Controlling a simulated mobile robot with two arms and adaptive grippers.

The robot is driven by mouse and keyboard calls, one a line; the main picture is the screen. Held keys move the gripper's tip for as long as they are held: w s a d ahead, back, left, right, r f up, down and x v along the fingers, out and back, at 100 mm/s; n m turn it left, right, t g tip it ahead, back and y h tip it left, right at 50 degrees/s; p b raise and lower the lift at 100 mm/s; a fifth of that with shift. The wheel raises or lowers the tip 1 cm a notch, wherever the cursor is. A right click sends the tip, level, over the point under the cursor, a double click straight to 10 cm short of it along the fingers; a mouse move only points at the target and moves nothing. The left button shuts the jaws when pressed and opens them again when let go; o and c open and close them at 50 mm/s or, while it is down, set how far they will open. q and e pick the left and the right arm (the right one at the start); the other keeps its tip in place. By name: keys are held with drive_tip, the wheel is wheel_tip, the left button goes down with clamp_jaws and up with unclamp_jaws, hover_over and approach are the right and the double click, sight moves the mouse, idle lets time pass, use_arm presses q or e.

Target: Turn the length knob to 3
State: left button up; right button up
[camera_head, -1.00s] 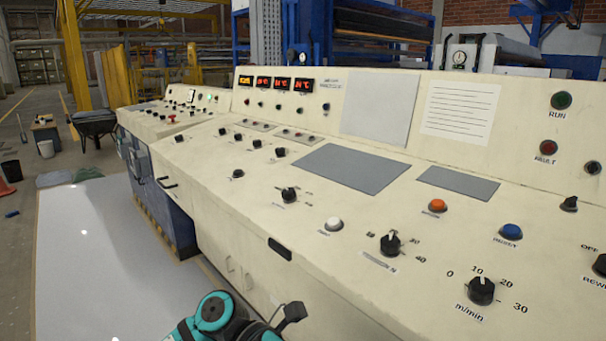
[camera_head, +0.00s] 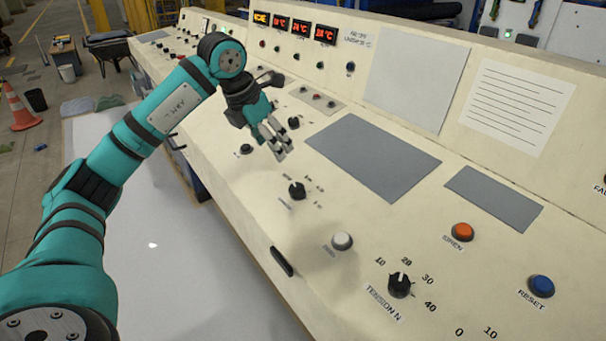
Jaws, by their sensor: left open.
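The sloped cream control panel (camera_head: 350,215) carries several black knobs. One black knob (camera_head: 297,190) with small scale marks and a label sits left of the white button; its label is too small to read, so I cannot tell for sure that it is the length knob. My left gripper (camera_head: 280,152) is open and empty above the panel, up and left of that knob and apart from it. Its fingers point down and to the right. My left arm comes in from the left. My right gripper is not in view.
A black knob labelled TENSION N (camera_head: 400,285) sits at the front. A white button (camera_head: 342,241), an orange button (camera_head: 462,232) and a blue RESET button (camera_head: 541,286) are nearby. Grey plates (camera_head: 373,157) lie flat on the panel. An orange cone (camera_head: 19,107) stands far left.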

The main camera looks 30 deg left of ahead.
sight(295, 187)
use_arm(q)
drive_tip(key=x, duration=1.6)
drive_tip(key=shift+d+f+p, duration=0.1)
drive_tip(key=shift+f+p, duration=0.3)
drive_tip(key=shift+c, duration=0.2)
drive_tip(key=c, duration=1.1)
